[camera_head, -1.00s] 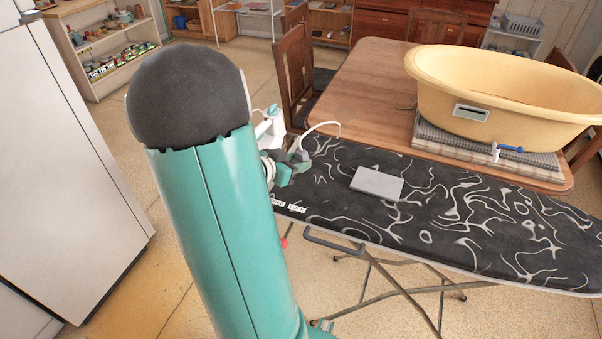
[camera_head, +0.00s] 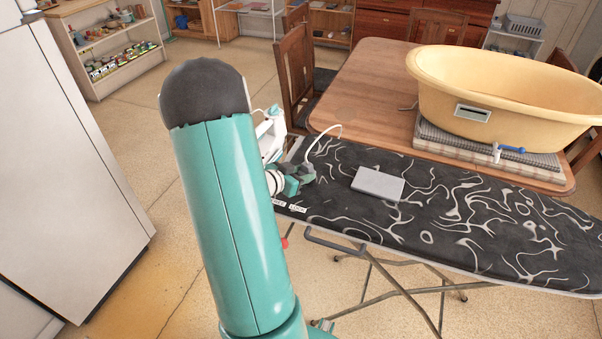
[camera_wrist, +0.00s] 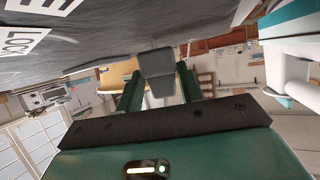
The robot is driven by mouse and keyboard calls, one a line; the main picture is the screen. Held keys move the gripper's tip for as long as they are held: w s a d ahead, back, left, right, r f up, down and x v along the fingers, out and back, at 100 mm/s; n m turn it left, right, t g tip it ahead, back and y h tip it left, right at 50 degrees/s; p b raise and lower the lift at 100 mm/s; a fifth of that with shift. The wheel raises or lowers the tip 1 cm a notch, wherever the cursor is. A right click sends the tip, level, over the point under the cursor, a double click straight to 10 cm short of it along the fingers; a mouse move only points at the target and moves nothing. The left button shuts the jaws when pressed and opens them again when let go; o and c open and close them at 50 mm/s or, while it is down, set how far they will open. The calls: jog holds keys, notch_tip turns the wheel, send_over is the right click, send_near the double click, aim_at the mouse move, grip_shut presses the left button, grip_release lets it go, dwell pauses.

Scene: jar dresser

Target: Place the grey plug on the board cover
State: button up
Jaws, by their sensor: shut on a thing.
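The grey plug (camera_wrist: 157,66) shows in the wrist view as a dark grey block between the two green fingers of my gripper (camera_wrist: 158,88). My gripper is shut on it. In the head view my gripper (camera_head: 300,178) is at the left end of the ironing board, and the plug is hard to make out there. The board cover (camera_head: 460,217) is black with white swirls. In the wrist view the cover (camera_wrist: 95,45) fills the upper left, close to the plug; I cannot tell whether they touch.
A flat grey plate (camera_head: 378,183) lies on the cover, right of my gripper. A white curved cord (camera_head: 322,134) rises by the gripper. A wooden table (camera_head: 370,95) with a yellow tub (camera_head: 500,95) stands behind. The cover right of the plate is clear.

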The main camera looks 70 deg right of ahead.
jog(key=o, duration=1)
jog(key=shift+r, duration=0.15)
jog(key=v, duration=1.2)
